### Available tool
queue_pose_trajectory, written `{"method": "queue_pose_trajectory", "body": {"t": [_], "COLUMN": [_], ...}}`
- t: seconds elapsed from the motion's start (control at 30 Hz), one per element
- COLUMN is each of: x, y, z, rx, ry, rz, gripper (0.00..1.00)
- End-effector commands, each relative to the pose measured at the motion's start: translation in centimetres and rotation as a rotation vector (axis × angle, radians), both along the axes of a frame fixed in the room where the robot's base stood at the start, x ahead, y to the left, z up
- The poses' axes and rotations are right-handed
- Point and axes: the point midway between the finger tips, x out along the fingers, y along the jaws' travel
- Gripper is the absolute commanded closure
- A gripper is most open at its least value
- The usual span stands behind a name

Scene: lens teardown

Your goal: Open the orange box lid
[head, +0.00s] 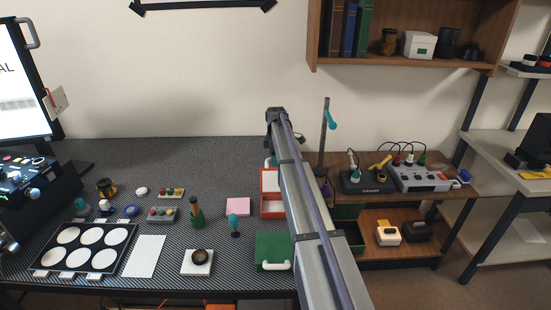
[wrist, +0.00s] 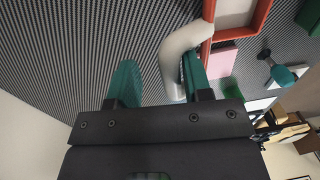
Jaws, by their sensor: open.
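The orange box (head: 272,216) stands on the dark patterned bench, partly hidden by my arm. Its lid (head: 269,181) appears raised at the back, with its pale inner face framed in orange. In the wrist view, an orange edge (wrist: 263,15) and a white curved handle (wrist: 180,50) show. My gripper (wrist: 160,82) is open, with its green fingers on either side of the handle's lower end. The handle lies close to the right finger; I cannot tell if they touch. In the head view the fingertips are mostly hidden behind my arm.
A closed green box (head: 272,246) with a white handle sits in front. A pink pad (head: 238,206), a teal-topped tool (head: 234,223) and a green bottle (head: 197,215) stand to the left. A thin upright post (head: 324,140) rises right of my arm. The bench behind is clear.

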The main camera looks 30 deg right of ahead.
Motion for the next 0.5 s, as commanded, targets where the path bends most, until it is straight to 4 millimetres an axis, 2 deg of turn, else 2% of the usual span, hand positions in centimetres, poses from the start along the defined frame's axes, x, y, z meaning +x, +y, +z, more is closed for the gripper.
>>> {"method": "queue_pose_trajectory", "body": {"t": [0.33,0.4,0.5], "x": [0.6,0.8,0.9], "y": [-0.4,-0.4,-0.4], "z": [8.2,9.6,10.7], "rx": [-0.005,-0.004,-0.004], "ry": [0.000,-0.001,-0.002], "rz": [-0.001,-0.001,0.000], "gripper": [0.56,0.56,0.56]}}
